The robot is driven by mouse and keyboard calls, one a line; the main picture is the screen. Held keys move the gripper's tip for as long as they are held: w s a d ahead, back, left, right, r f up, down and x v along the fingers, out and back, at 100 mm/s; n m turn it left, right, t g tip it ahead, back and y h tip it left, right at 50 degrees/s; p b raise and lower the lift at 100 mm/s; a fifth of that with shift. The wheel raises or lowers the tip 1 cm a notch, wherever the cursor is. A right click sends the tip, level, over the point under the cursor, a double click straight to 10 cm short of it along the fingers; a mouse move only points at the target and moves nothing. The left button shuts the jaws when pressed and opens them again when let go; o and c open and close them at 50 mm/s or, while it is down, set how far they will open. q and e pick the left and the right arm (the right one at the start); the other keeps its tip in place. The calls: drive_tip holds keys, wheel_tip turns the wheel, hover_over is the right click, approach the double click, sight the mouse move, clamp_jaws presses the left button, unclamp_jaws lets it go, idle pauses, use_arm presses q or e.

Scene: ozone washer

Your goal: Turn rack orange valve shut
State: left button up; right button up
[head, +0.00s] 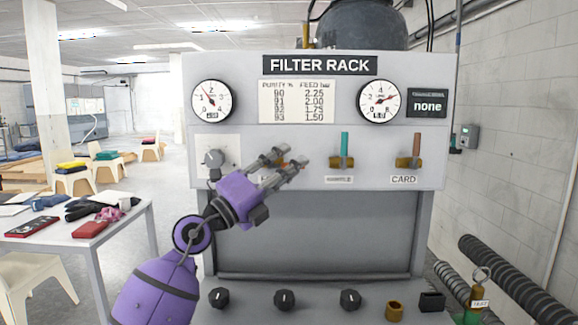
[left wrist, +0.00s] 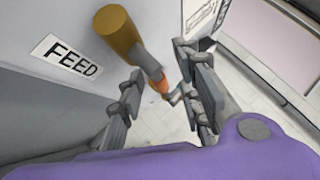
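The orange valve is the leftmost valve on the grey filter rack (head: 315,112); my gripper mostly covers it in the head view. In the left wrist view its brass body (left wrist: 117,30) stands out from the panel beside the FEED label (left wrist: 66,58). A grey stem leads to the orange handle (left wrist: 161,86), of which only a small part shows. My left gripper (head: 290,159) is at this valve with its fingers apart. In the wrist view the orange part lies in the gap between the fingers (left wrist: 163,103), nearer the right one; contact is unclear. My right gripper is not in view.
A teal-handled valve (head: 344,149) and a brown-handled valve (head: 416,150) over the CARD label are to the right. A grey knob (head: 214,159) is left of my gripper. Black knobs (head: 285,299) line the lower ledge. A white table (head: 125,222) stands at left.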

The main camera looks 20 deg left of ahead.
use_arm(q)
drive_tip(key=shift+w+d+r, duration=0.15)
drive_tip(key=shift+w, duration=0.1)
clamp_jaws()
idle(0.4)
